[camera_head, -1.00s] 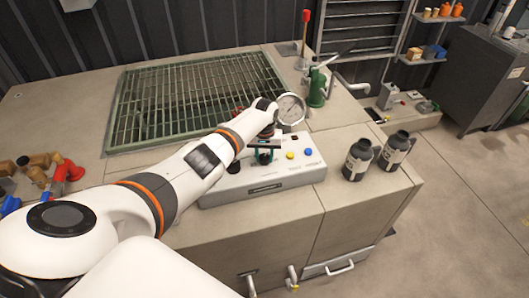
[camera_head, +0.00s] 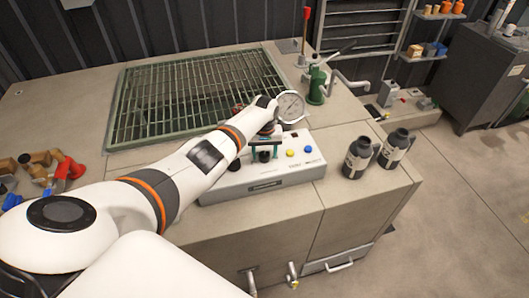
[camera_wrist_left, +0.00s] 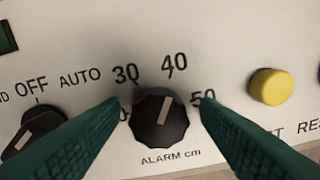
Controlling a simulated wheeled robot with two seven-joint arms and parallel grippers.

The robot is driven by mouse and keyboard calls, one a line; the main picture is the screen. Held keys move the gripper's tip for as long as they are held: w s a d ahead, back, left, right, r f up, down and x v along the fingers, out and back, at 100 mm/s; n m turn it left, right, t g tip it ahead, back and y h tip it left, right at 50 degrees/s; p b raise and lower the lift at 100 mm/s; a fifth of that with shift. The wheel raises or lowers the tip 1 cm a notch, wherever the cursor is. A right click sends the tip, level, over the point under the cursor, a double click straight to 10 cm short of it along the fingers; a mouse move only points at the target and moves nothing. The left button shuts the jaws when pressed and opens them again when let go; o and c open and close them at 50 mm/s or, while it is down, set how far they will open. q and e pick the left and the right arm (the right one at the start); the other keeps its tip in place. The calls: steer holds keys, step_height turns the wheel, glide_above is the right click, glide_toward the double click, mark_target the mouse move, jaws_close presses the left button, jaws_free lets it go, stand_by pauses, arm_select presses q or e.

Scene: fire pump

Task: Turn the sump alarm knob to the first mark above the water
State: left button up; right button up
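The sump alarm knob (camera_wrist_left: 160,120) is black with a white pointer line and sits on the light control panel (camera_head: 265,180). In the left wrist view its line points up and slightly right, toward the 40 label (camera_wrist_left: 175,64). The 30 label (camera_wrist_left: 126,74) is left of that and the 50 label (camera_wrist_left: 203,97) is right, partly covered. Another label at the left is mostly hidden by a finger. My left gripper (camera_head: 264,147) is open, its green fingers on either side of the knob with visible gaps. My right gripper is not in view.
A black OFF/AUTO knob (camera_wrist_left: 38,130) is left of the alarm knob, a yellow button (camera_wrist_left: 270,87) right. A round gauge (camera_head: 290,107) stands behind the panel. The sump grating (camera_head: 190,95) is behind; its water level is unclear. Two dark bottles (camera_head: 358,158) stand right.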

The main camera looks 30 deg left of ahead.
mark_target(265, 153)
arm_select(q)
step_height(265, 153, up, 12)
steer(key=b, duration=0.1)
stand_by(0.6)
steer(key=shift+f, duration=0.1)
stand_by(0.3)
